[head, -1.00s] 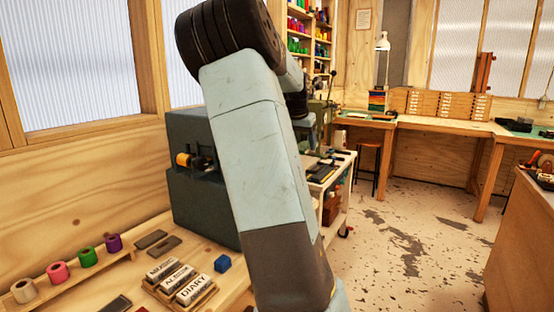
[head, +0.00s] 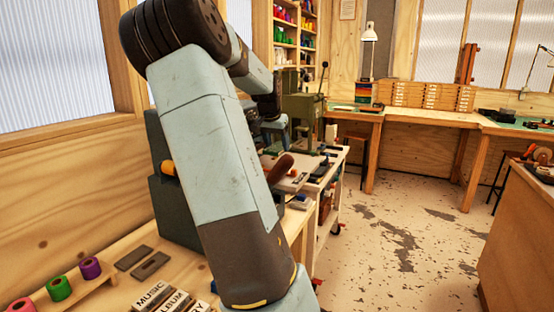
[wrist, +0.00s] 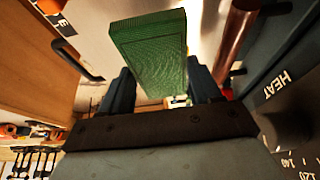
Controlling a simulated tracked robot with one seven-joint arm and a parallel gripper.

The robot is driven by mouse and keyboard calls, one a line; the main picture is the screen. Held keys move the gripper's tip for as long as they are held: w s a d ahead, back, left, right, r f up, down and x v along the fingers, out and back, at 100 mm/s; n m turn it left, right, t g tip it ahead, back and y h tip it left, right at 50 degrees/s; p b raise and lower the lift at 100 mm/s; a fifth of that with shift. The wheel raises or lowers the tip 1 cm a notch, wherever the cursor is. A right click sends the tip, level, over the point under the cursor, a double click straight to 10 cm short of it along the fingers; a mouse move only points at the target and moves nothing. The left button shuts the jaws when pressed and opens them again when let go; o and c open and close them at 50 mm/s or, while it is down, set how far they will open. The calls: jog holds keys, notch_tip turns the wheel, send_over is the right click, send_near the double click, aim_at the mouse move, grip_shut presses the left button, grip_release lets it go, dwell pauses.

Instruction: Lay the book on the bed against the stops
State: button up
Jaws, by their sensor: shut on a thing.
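A green book (wrist: 150,45) shows in the wrist view, between the two dark fingers of my gripper (wrist: 158,72). The gripper is shut on the book, with much of the cover beyond the fingertips. In the head view my arm crosses the middle, and its far end shows small beside a green machine (head: 304,112); the book cannot be made out there. I cannot clearly identify the bed or its stops in either view.
A dark panel marked HEAT (wrist: 280,82) is close on the right in the wrist view, beside a brown rod (wrist: 234,38). In the head view a dark cabinet (head: 172,205) stands behind my arm. Foil rolls (head: 59,288) lie lower left. Open floor (head: 400,240) is on the right.

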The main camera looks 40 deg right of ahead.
jog(key=shift+s+d+f, duration=0.1)
jog(key=shift+f, duration=2.6)
jog(key=o, duration=1.1)
